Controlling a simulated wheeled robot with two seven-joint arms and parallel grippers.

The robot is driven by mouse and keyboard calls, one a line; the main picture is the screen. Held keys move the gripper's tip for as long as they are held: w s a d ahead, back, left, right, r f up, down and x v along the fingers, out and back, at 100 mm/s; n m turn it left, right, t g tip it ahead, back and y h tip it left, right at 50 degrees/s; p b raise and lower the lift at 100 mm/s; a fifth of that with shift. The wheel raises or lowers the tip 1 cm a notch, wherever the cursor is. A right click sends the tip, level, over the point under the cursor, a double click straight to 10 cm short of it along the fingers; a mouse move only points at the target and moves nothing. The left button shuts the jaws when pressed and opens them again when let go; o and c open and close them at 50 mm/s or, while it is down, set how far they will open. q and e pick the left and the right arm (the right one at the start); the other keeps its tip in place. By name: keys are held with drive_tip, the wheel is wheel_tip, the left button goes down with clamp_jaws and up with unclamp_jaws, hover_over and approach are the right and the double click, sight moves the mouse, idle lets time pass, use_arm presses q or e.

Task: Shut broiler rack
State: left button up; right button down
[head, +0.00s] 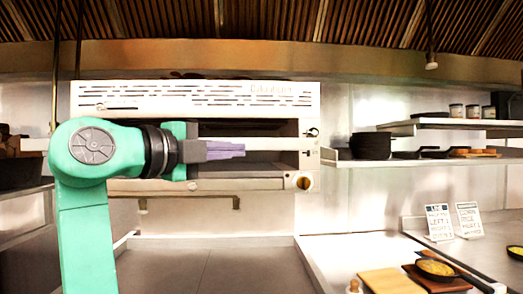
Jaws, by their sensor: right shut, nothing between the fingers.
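The broiler (200,88) is the pale slotted unit mounted on the back wall, with a dark opening below its vented top. A pale horizontal bar (285,144) runs across the front of the opening, probably the rack's handle. My arm hides much of the opening, so I cannot tell how far out the rack is. My right gripper (242,150), with purple fingers on a green arm, is shut and empty. It points right in front of the opening, overlapping the bar in view; whether it touches is unclear. My left gripper is not in view.
A steel counter (215,265) lies below the broiler and looks clear. Wall shelves (445,123) on the right hold black dishes (370,145) and jars. At the lower right are a wooden board (392,281), a pan (436,267) and two sign cards (439,222).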

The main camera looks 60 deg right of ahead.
drive_tip(key=p, duration=0.3)
approach(275, 149)
drive_tip(key=s+d, duration=0.2)
drive_tip(key=s, duration=0.1)
drive_tip(key=d, duration=0.1)
drive_tip(key=w+d+p, duration=0.1)
drive_tip(key=d, duration=0.1)
drive_tip(key=shift+w+d+r, duration=0.15)
drive_tip(key=shift+w, duration=0.1)
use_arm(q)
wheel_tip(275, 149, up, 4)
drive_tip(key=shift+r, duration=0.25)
use_arm(e)
drive_tip(key=shift+w+d, duration=0.2)
drive_tip(key=shift+d, duration=0.05)
use_arm(q)
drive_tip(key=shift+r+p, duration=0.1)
drive_tip(key=shift+p, duration=0.2)
